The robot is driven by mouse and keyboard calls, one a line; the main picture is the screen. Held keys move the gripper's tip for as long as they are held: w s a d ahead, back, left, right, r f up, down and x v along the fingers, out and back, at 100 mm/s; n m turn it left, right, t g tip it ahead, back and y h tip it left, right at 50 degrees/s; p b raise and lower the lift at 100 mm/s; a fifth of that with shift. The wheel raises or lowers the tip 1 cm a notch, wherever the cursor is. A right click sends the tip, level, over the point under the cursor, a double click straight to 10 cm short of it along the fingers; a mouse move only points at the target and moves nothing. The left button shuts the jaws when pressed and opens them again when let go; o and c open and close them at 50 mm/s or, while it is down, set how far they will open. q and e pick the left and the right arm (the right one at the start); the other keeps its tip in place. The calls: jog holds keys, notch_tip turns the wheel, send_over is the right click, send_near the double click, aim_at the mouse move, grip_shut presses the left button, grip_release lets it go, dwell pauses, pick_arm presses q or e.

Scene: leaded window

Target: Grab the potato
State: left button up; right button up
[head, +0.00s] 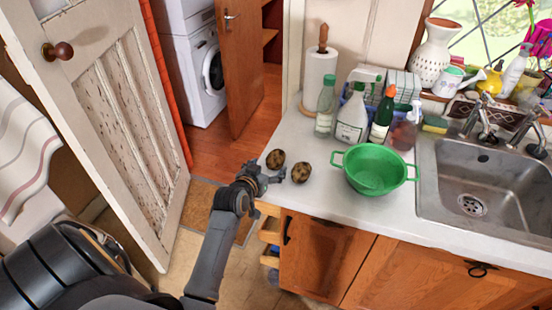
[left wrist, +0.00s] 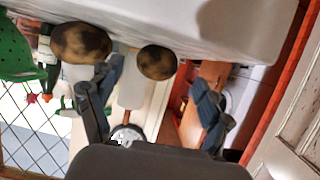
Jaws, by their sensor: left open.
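Two brown, dark-mottled potatoes lie on the white counter near its left end. One potato (head: 276,159) is farther back and left; the other potato (head: 301,172) is nearer and to the right. My left gripper (head: 270,174) is open and empty at the counter's left edge, right beside them. In the left wrist view, the back-left potato (left wrist: 156,62) shows in the gap between the open fingers (left wrist: 158,82), beyond the tips. The other potato (left wrist: 80,43) shows outside the left finger, partly behind it. My right gripper is not seen.
A green colander (head: 375,170) stands right of the potatoes on the counter (head: 330,205). Several bottles, including a white one (head: 352,115), and a paper towel roll (head: 318,78) stand behind. The sink (head: 490,185) is at right. An open drawer (head: 268,235) is below the left counter edge.

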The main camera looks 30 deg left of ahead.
aim_at(271, 164)
pick_arm(q)
jog(key=shift+w, duration=0.35)
jog(key=p+x, duration=0.1)
jog(key=x, duration=0.2)
jog(key=shift+w, duration=0.2)
jog(key=shift+w+a+f, duration=0.1)
jog(key=shift+w+f, duration=0.2)
jog(key=shift+w, duration=0.15)
jog(key=shift+c, duration=0.7)
jog(key=c, duration=1.2)
jog(key=shift+o, duration=0.2)
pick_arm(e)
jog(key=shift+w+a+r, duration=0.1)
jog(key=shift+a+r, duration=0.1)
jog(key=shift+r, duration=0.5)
pick_arm(q)
jog(key=shift+r, duration=0.1)
